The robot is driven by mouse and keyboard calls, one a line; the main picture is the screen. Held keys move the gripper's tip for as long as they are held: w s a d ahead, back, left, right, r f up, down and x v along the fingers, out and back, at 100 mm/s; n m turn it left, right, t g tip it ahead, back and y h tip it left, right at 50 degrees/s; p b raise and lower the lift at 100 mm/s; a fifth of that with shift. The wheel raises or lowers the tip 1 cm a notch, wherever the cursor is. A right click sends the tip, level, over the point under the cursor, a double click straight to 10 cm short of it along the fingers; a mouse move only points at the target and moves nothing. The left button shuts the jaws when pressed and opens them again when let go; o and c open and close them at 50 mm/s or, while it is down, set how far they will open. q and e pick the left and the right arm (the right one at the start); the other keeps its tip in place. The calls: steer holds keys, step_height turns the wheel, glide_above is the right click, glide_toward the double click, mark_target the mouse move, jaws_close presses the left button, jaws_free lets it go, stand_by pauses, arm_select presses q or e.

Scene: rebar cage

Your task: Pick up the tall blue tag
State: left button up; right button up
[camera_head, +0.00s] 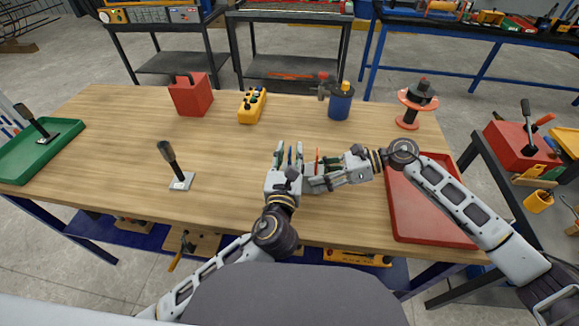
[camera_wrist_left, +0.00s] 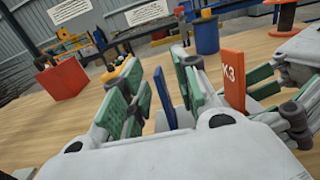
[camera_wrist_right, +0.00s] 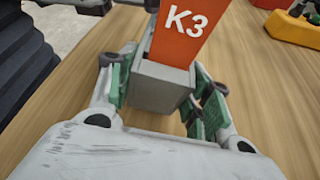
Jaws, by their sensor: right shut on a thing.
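The blue tag (camera_wrist_left: 163,98) is a narrow upright strip between the fingers of my left gripper (camera_wrist_left: 155,90), with gaps at its sides. In the head view my left gripper (camera_head: 289,155) points away over the table's middle, open. A red-orange tag marked K3 (camera_wrist_left: 232,80) stands to the right of those fingers. In the right wrist view the K3 tag (camera_wrist_right: 188,30) rises from a grey block (camera_wrist_right: 162,87). My right gripper (camera_wrist_right: 160,88) is shut on this block; in the head view it (camera_head: 318,176) comes from the right. The blue tag's foot is hidden.
On the wooden table (camera_head: 120,150) stand a red box (camera_head: 191,95), a yellow control box (camera_head: 252,104), a blue canister (camera_head: 341,101) and a red spool (camera_head: 416,103). A black-handled lever (camera_head: 175,165) is at left, a red tray (camera_head: 405,210) at right.

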steer(key=shift+f, duration=0.2)
arm_select(q)
jaws_close()
steer(key=shift+r, duration=0.1)
step_height(320, 180, up, 28)
stand_by(1.5)
stand_by(0.4)
arm_select(e)
steer(key=o, duration=1.2)
steer(key=shift+r, duration=0.1)
steer(key=shift+c, duration=0.2)
steer(key=shift+v, duration=6)
